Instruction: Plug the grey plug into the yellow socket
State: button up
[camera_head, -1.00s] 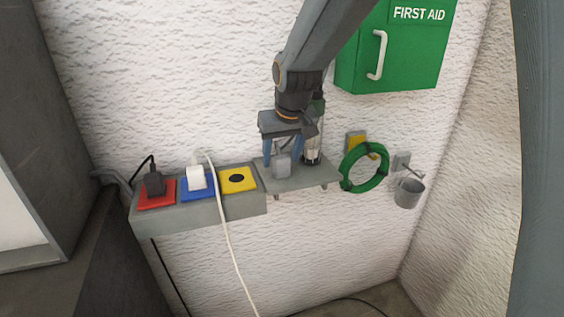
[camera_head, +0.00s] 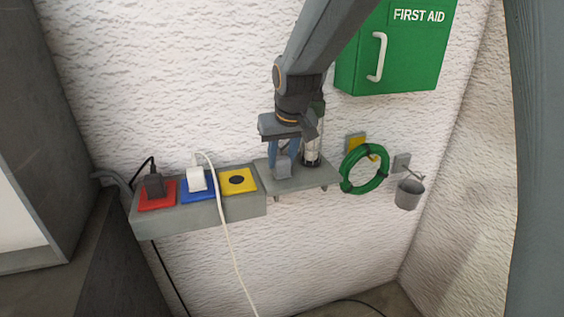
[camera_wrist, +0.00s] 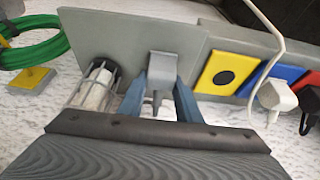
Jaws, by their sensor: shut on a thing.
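The grey plug (camera_head: 283,168) is on the small grey shelf, between the blue fingers of my gripper (camera_head: 284,158). My gripper is shut on it, pointing down. In the wrist view the plug (camera_wrist: 177,46) sits between the two fingertips (camera_wrist: 164,70), with a dark cord end below it. The shelf appears to be right under the plug; I cannot tell whether they touch. The yellow socket (camera_head: 237,180) is to the left of the shelf, on the grey socket box, with a dark round opening and nothing in it. It also shows in the wrist view (camera_wrist: 222,74).
A black plug (camera_head: 153,185) is in the red socket (camera_head: 157,200) and a white plug (camera_head: 196,179) in the blue socket (camera_head: 199,193). The white cable (camera_head: 228,245) hangs beside the yellow socket. A caged lamp (camera_head: 312,150) stands close right of my gripper. A green hose (camera_head: 345,172) hangs further right.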

aim_at(282, 157)
notch_tip(282, 157, up, 10)
jog(key=shift+f+b, duration=0.1)
jog(key=shift+b, duration=0.9)
jog(key=shift+d, duration=0.1)
